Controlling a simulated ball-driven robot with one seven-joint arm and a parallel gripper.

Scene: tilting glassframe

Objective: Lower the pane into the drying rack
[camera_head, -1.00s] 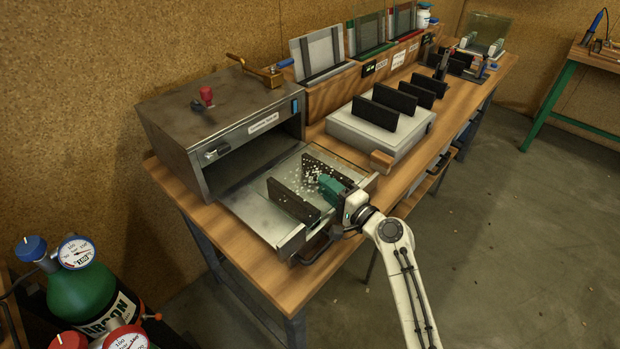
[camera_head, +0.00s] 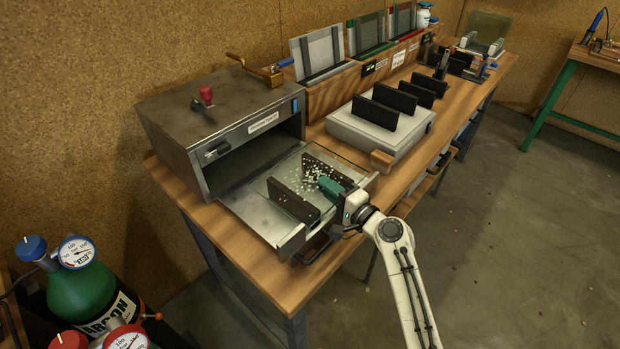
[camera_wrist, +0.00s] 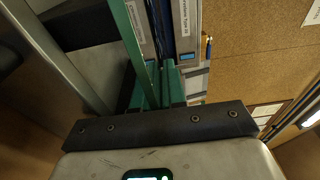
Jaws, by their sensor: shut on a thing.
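A clear glass pane (camera_head: 311,181), dotted with white specks, stands at the pulled-out tray (camera_head: 242,207) in front of the grey oven. Two black slotted bars (camera_head: 291,202) rise from this tray like a rack, and the pane overlaps them in the head view. I cannot tell whether its lower edge sits in the slots. My gripper (camera_head: 328,187), with teal fingers, is shut on the pane's near edge. In the wrist view the green fingers (camera_wrist: 160,88) are close together; the pane between them is hard to make out.
The grey oven (camera_head: 215,130) stands open behind the tray. A white block with black slotted bars (camera_head: 375,135) is to the right, and a wooden block (camera_head: 381,161) lies between. Framed panes (camera_head: 318,50) stand along the back.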

